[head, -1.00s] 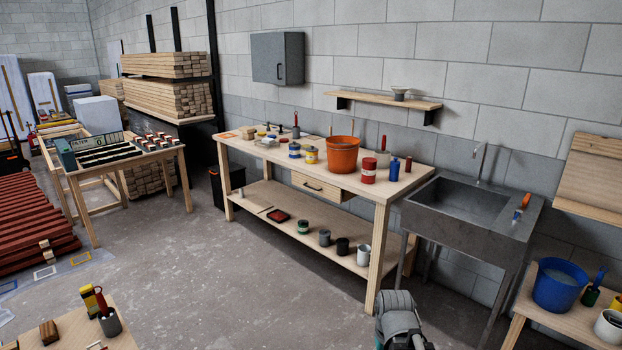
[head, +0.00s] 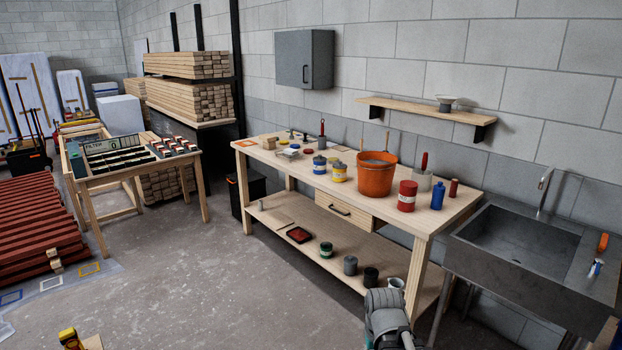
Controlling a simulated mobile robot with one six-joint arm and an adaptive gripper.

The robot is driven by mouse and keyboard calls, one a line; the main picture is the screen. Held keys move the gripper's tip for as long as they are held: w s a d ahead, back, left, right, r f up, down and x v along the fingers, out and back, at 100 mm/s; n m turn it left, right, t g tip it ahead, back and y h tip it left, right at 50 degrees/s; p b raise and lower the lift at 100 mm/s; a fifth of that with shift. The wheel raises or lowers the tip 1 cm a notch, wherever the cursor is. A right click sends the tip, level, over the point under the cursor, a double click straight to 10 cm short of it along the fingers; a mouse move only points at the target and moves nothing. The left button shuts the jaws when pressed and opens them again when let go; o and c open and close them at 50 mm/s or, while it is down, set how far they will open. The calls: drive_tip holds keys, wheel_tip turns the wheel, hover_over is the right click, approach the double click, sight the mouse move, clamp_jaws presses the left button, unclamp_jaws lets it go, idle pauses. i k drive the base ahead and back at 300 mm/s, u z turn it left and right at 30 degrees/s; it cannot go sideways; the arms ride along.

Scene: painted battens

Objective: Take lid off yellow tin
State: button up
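A yellow-banded tin (head: 340,173) with a grey top stands upright on the wooden workbench (head: 445,212), between a blue-banded tin (head: 319,165) on its left and an orange bucket (head: 376,178) on its right. Its top looks covered, but it is too small to tell how the lid sits. Part of my arm shows at the bottom of the head view, in front of the bench's near right leg. My gripper's fingers cannot be made out there, and nothing of it is near the tin.
A red tin (head: 407,196) and a blue bottle (head: 437,195) stand right of the bucket. A metal sink (head: 525,245) adjoins the bench's right end. The lower shelf (head: 325,240) holds several small tins.

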sight(340, 165)
drive_tip(key=z, duration=0.15)
drive_tip(key=i, duration=2.45)
drive_tip(key=z, duration=0.25)
